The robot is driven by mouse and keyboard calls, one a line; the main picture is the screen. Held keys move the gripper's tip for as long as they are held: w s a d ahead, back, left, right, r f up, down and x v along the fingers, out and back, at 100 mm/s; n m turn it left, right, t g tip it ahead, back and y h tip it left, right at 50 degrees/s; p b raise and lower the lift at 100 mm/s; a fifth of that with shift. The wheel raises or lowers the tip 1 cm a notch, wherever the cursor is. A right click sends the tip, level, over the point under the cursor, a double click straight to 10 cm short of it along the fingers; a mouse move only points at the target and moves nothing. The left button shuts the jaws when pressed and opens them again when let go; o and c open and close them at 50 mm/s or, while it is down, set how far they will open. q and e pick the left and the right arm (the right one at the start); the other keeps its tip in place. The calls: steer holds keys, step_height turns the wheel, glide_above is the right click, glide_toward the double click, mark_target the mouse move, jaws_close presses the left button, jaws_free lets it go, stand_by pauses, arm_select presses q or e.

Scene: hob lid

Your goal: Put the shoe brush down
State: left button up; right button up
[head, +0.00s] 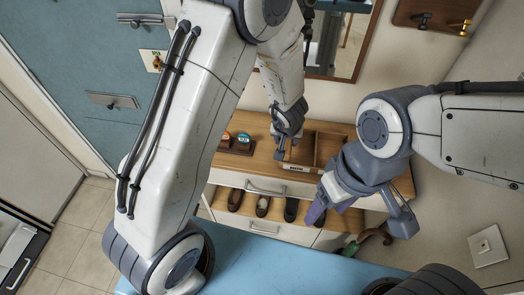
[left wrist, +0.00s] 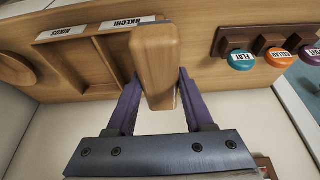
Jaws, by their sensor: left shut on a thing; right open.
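The shoe brush (left wrist: 155,62), a plain wooden block in the left wrist view, sits between the purple fingers of my left gripper (head: 285,151), which is shut on it. The brush overlaps the edge of a wooden compartment tray (left wrist: 80,65) beside the "NKECHI" label (left wrist: 128,24). I cannot tell whether it touches the tray. In the head view the brush is mostly hidden by the gripper.
A wooden-topped cabinet (head: 232,172) carries the tray and a small rack of labelled tins (left wrist: 238,60). Several shoes (head: 262,206) stand on the open shelf below a drawer (head: 250,186). A green-and-brown object (head: 368,240) lies low at the right. A mirror hangs behind.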

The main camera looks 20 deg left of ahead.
arm_select(q)
steer(key=b, duration=0.5)
glide_above(263, 150)
steer(key=s, duration=0.2)
steer(key=f, duration=0.5)
steer(key=shift+w+f, duration=0.2)
step_height(263, 150, down, 4)
steer(key=b, duration=0.3)
steer(key=shift+r, duration=0.1)
steer(key=shift+f+b, duration=0.3)
steer(key=shift+b, duration=0.2)
steer(key=o, duration=0.9)
steer(key=shift+r, duration=0.1)
